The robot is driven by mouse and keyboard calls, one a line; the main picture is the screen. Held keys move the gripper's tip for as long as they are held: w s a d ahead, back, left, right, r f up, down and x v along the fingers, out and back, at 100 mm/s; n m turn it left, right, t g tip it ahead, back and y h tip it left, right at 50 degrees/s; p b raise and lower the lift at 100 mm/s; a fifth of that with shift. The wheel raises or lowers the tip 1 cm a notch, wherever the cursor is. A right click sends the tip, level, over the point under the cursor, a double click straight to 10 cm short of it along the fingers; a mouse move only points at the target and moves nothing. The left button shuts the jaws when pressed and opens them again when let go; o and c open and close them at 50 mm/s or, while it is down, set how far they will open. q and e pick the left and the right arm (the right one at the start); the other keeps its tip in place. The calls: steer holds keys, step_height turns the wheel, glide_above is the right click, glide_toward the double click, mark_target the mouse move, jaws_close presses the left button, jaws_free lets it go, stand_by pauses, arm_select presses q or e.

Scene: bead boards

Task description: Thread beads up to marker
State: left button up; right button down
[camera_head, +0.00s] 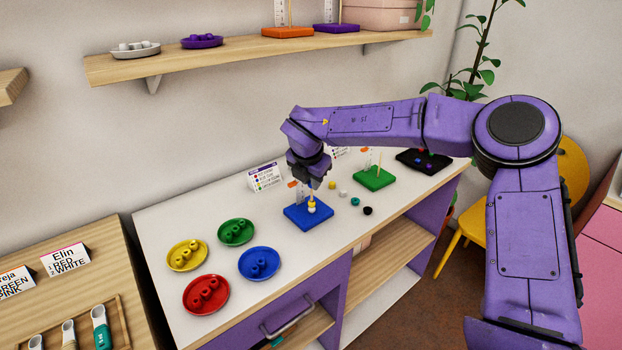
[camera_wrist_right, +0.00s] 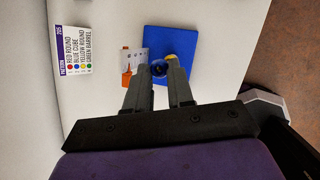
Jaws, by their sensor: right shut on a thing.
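My right gripper (camera_head: 308,182) is over the blue board (camera_head: 293,217), close above its upright rod. In the right wrist view its fingers (camera_wrist_right: 159,80) are close together around a small dark blue bead (camera_wrist_right: 158,68); the grip is partly hidden. A yellow and whitish bead stack (camera_head: 311,207) is low on the rod; a yellow bead (camera_wrist_right: 171,58) shows beside the blue one in the wrist view. A white scale with an orange marker (camera_head: 292,184) stands at the board's back. The pattern card (camera_wrist_right: 75,50) reads red round, blue cube, yellow round, green barrel. My left gripper is out of view.
Yellow (camera_head: 187,266), green (camera_head: 247,239), red (camera_head: 188,308) and blue (camera_head: 245,273) bead dishes stand at left. Loose beads, including a black one (camera_head: 367,211), lie right of the board. A green board (camera_head: 374,180) and black tray (camera_head: 437,165) are further right. A shelf (camera_head: 240,62) hangs above.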

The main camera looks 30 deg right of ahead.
steer(key=shift+f+b, duration=0.55)
steer(key=shift+f, duration=0.2)
steer(key=c, duration=0.9)
jaws_free()
steer(key=b+v, duration=0.1)
steer(key=v, duration=0.9)
steer(key=shift+r+b, duration=0.25)
steer(key=shift+b, duration=0.1)
